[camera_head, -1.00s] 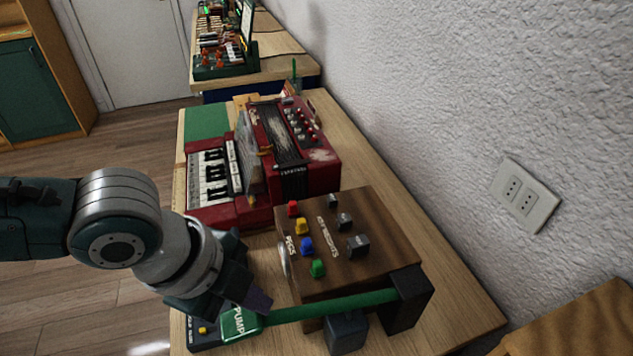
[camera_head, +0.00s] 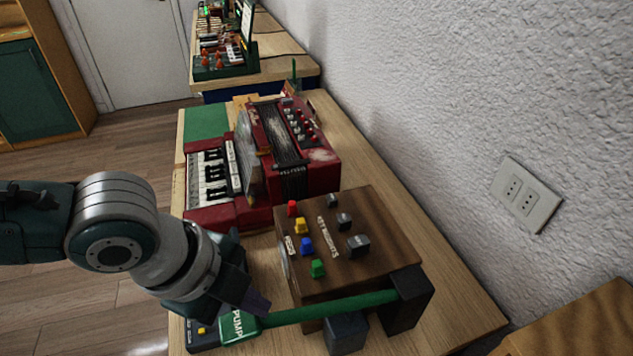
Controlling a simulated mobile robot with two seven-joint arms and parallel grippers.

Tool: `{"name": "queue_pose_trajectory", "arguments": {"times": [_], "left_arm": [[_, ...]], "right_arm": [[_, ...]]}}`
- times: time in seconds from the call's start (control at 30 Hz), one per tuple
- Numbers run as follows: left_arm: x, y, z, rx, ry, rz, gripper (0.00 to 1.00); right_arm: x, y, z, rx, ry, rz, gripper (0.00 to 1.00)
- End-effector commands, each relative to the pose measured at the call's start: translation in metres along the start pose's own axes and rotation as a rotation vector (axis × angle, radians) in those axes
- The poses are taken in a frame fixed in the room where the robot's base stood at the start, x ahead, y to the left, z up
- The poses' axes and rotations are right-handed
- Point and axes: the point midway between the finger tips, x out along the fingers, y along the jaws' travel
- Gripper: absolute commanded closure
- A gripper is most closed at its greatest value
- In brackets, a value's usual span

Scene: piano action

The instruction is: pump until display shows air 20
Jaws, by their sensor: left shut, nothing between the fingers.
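The green pump lever (camera_head: 335,307) runs from a dark bracket on the right to a flat green end marked PUMP (camera_head: 239,326) on the left. My left gripper (camera_head: 262,305) is shut and empty, with its fingertips right at the PUMP end; I cannot tell whether they touch it. A dark box with a small yellow button (camera_head: 202,332) sits below the lever's left end, partly hidden by my gripper. No air reading can be made out. My right gripper is not in view.
A wooden box with coloured pegs and grey key weights (camera_head: 340,235) stands just behind the lever. A red accordion (camera_head: 290,150) lies behind it. The wall with a socket (camera_head: 525,193) bounds the right side. A second bench with instruments stands farther back.

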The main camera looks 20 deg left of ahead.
Motion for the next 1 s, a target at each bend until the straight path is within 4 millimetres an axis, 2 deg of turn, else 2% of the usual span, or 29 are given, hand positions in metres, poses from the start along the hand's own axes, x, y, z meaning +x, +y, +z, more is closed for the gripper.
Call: {"name": "queue_pose_trajectory", "arguments": {"times": [0.17, 1.0], "left_arm": [[-0.003, 0.001, 0.002, -0.001, -0.011, 0.009, 1.0], [-0.039, -0.024, -0.023, -0.001, -0.008, 0.007, 1.0]], "right_arm": [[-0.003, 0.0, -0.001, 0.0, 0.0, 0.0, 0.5], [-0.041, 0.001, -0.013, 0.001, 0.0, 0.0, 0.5]]}}
